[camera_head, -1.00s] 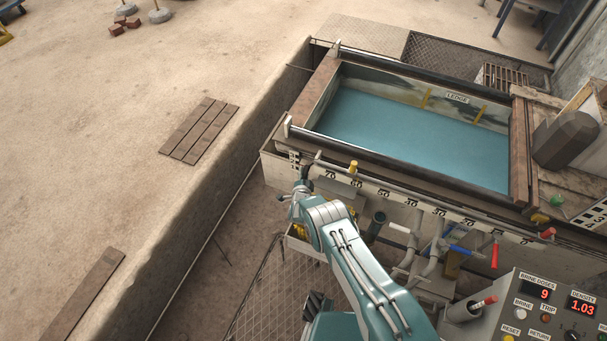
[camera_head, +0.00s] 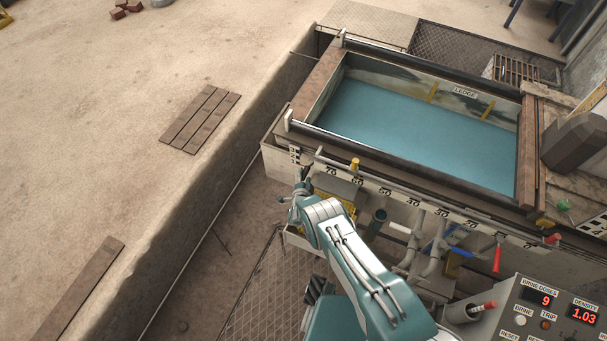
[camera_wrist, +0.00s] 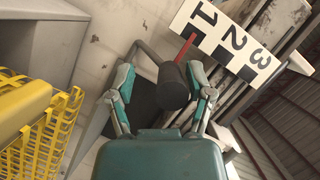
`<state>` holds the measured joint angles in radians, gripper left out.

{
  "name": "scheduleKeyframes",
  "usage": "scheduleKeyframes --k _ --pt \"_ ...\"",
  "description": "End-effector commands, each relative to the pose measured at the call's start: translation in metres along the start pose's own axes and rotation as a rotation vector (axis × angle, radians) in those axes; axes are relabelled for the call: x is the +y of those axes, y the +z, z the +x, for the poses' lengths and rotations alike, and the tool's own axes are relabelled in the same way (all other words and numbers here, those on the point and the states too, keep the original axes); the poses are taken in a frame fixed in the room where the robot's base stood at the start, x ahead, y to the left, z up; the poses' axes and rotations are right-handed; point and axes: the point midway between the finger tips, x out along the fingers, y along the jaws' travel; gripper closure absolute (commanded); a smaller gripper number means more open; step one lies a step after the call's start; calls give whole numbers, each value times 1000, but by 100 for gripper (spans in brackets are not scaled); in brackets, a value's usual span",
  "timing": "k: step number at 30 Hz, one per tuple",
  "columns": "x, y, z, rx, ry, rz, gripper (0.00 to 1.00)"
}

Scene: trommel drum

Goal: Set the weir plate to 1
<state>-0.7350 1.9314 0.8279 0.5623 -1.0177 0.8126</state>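The weir plate's white scale (camera_wrist: 226,36) with the numbers 1, 2 and 3 is at the top of the wrist view. A red pointer (camera_wrist: 185,49) reaches up to the scale, its tip at or very near the black mark by the 1. Below the pointer is a dark cylindrical handle (camera_wrist: 174,86) on a grey bar. My gripper (camera_wrist: 163,92) is open, its fingers on either side of the handle. The left finger is apart from it; I cannot tell whether the right finger touches. In the head view my gripper (camera_head: 296,196) is by the tank's near left corner, below the small scale (camera_head: 295,155).
A yellow mesh basket (camera_wrist: 50,120) is close on the left in the wrist view. The tank's near rail (camera_head: 400,168) carries a numbered strip (camera_head: 412,201) and a yellow knob (camera_head: 355,164). A control panel (camera_head: 545,310) stands at the lower right.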

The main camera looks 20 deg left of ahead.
Motion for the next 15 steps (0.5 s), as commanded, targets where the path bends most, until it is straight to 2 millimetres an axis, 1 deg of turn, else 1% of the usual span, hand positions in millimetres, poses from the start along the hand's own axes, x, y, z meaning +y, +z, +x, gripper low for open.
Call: scheduleKeyframes --k 8,11,15 --pt "-3 0 -1 1 -4 0 32" --pt "-3 1 -6 1 -4 0 32" --pt "-3 1 -20 0 -3 -1 32"
